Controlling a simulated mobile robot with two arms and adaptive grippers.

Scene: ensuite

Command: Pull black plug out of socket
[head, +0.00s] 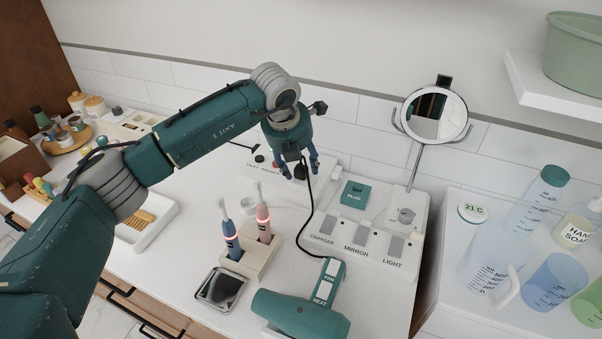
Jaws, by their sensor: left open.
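My left gripper (300,168) points down over the back of the white counter, its blue fingers apart. It is at the right end of a low white unit (262,171) with small dark and red parts and lettering on its front. A black cord (309,212) runs from the gripper area down to a teal hair dryer (300,310). The black plug at the cord's upper end and its socket are mostly hidden by the gripper. I cannot tell whether the fingers touch the plug. My right gripper is out of view.
A white charger unit (375,238) with a teal PLUG block (356,196) and a round mirror (436,115) stands to the right. Two toothbrushes stand in a holder (252,262) in front, beside a small dark tray (221,289). Bottles stand on the far-right surface.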

